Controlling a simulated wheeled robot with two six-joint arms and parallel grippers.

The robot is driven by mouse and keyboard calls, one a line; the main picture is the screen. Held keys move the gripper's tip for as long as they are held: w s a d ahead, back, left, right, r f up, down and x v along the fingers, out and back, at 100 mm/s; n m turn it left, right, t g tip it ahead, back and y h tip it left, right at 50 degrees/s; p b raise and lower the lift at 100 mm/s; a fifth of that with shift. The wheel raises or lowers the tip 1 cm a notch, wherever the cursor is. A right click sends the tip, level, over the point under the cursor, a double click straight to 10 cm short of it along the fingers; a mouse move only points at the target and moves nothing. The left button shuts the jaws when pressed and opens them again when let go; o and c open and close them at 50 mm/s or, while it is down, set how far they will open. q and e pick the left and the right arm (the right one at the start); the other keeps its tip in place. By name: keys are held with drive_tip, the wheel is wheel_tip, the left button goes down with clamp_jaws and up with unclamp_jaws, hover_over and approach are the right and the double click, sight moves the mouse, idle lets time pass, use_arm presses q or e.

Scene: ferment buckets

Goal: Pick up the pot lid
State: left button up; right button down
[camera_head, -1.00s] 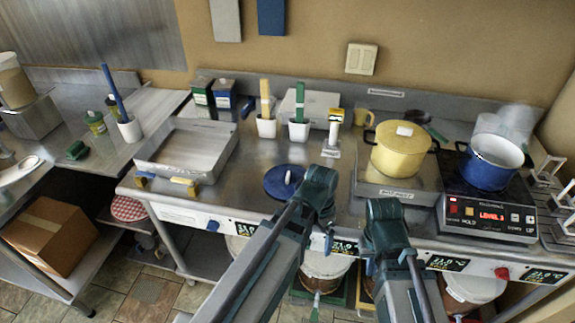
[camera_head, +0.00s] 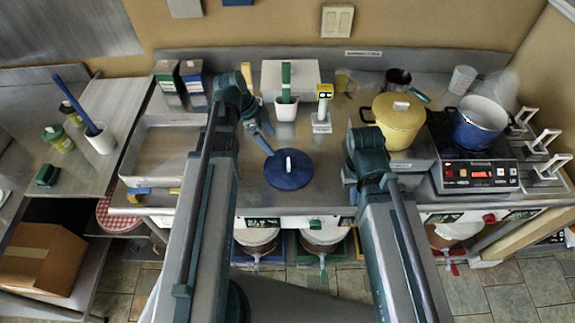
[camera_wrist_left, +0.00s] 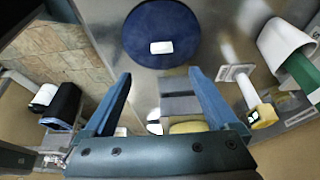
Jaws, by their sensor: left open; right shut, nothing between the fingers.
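The pot lid (camera_head: 289,170) is a dark blue disc with a white handle, lying flat on the steel counter. My left gripper (camera_head: 262,140) is open and empty, just behind and left of the lid in the head view. In the left wrist view the lid (camera_wrist_left: 160,25) is at the top, beyond the spread fingertips (camera_wrist_left: 159,76), with its handle upright toward the camera. The fingers do not visibly touch it. My right gripper (camera_head: 352,183) is shut and empty, right of the lid near the counter's front, partly hidden by its arm. A blue pot (camera_head: 480,122) stands uncovered on the hob.
A yellow pot (camera_head: 399,121) stands right of the lid. A labelled stand (camera_head: 323,105) and a white holder with a green-handled tool (camera_head: 286,106) are behind it. A metal tray (camera_head: 160,160) is at left. The counter around the lid is mostly clear.

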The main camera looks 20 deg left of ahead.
use_arm(q)
drive_tip(key=b, duration=0.7)
hover_over(288, 163)
drive_tip(key=s+a, duration=0.1)
drive_tip(key=a, duration=0.2)
wheel_tip(288, 163, down, 8)
drive_tip(key=shift+r, duration=0.2)
drive_tip(key=shift+d+f, duration=0.15)
drive_tip(key=shift+d+b, duration=0.1)
drive_tip(key=shift+b, duration=0.2)
drive_tip(key=b+x, duration=0.4)
drive_tip(key=x, duration=0.1)
drive_tip(key=shift+w+d+b, duration=0.1)
drive_tip(key=shift+w+b, duration=0.2)
clamp_jaws()
